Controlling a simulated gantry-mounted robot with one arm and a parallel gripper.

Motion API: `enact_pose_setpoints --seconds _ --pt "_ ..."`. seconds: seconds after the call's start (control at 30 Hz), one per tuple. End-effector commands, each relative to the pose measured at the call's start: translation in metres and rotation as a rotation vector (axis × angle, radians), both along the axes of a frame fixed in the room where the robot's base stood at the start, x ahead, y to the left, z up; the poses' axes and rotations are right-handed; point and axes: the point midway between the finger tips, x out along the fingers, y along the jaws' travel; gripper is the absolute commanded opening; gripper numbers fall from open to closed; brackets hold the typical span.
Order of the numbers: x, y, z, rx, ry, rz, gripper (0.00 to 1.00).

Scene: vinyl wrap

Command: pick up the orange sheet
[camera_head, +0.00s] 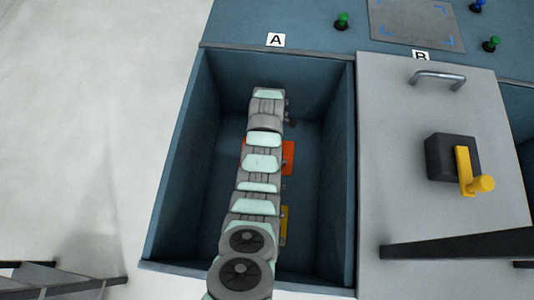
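The orange sheet (288,158) lies on the floor of the open blue compartment under the label A. My arm reaches down over it and hides its middle; its right part and a thin strip at its left show. My gripper is not clearly visible; the end of my arm is inside the compartment near its back, above or beyond the sheet. I cannot tell whether anything touches the sheet.
Walls of compartment A (174,175) surround my arm. A yellow piece (284,225) lies nearer the front, partly hidden. To the right, a grey panel (395,160) under label B carries a metal handle (438,79) and a yellow lever (467,170).

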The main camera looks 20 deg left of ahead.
Motion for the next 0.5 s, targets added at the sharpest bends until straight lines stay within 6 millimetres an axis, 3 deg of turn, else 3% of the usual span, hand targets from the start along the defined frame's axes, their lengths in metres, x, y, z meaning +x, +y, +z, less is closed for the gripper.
enact_pose_setpoints --seconds 0.27,0.5 --pt "0.0000 -0.0001 0.0001 0.000 0.000 0.000 0.01" --pt "0.0000 -0.0001 0.0002 0.000 0.000 0.000 0.00"
